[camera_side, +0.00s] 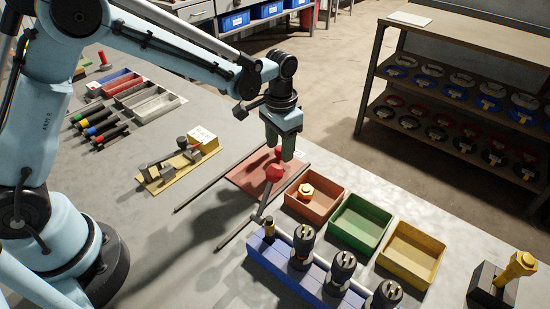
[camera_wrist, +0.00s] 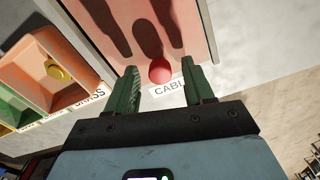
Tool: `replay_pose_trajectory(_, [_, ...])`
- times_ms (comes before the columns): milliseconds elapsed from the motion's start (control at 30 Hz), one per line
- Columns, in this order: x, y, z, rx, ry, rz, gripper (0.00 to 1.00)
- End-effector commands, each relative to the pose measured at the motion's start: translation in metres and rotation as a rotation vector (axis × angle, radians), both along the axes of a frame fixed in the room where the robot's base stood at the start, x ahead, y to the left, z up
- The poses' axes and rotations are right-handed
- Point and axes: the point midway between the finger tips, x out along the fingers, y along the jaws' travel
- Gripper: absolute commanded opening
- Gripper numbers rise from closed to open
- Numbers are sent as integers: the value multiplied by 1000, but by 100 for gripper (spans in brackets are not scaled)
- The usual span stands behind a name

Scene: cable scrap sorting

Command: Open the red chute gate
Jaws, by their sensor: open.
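The red chute gate (camera_side: 248,176) is a flat reddish panel between two dark rails in the side view. In the wrist view the panel (camera_wrist: 112,58) fills the top middle, with a pale edge and a partly covered label starting "CABL". A red ball knob (camera_wrist: 160,72) shows between my fingertips there. My gripper (camera_side: 280,145) has green fingers, points down over the panel's right part and is open. In the wrist view the fingers (camera_wrist: 159,78) stand on either side of the knob, with gaps. I cannot tell their exact height relative to it.
An orange bin (camera_side: 325,205) holding a yellow-orange piece, a green bin (camera_side: 360,222) and a yellow bin (camera_side: 411,254) stand to the right. A blue rack (camera_side: 310,280) with several black-topped tools is in front. A yellow fixture (camera_side: 180,168) lies left.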

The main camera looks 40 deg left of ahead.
Motion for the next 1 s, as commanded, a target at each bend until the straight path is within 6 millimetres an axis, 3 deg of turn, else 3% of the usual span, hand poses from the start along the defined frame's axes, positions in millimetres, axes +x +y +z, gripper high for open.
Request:
replay_pose_trajectory(333, [0,0,-4,0,0,0,52])
replay_pose_trajectory(667, [0,0,-3,0,0,0,2])
replay_pose_trajectory(1000, [-5,0,-3,0,0,0,0])
